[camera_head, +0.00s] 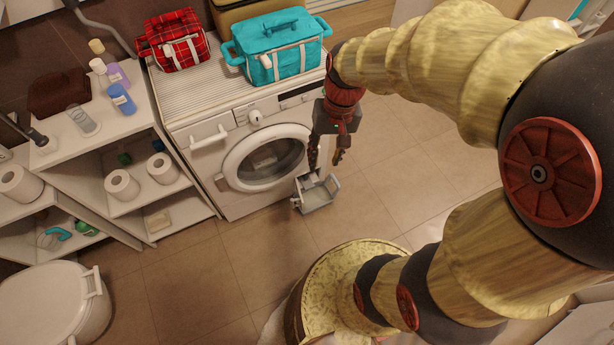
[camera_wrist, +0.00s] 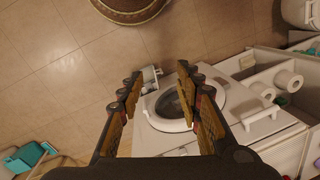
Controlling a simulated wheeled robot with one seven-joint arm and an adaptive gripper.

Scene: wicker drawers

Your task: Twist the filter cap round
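The white washing machine (camera_head: 190,131) has its round door (camera_head: 262,158) shut; the door also shows in the wrist view (camera_wrist: 172,106). A small grey-white open flap or tray-like part (camera_head: 319,194) juts out low at the machine's right front corner; it shows in the wrist view too (camera_wrist: 150,76). I cannot make out the filter cap itself. My gripper (camera_head: 326,160) is pointing down above this open part, apart from it as far as I can tell. Its two fingers are spread in the wrist view (camera_wrist: 160,74), with nothing held between them.
A red plaid bag (camera_head: 178,50) and a teal bag (camera_head: 277,55) stand on the machine. Shelves at the left hold toilet rolls (camera_head: 162,168) and bottles (camera_head: 121,98). A white lidded bin or toilet (camera_head: 45,305) stands at lower left. The tiled floor (camera_head: 195,265) before the machine is clear.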

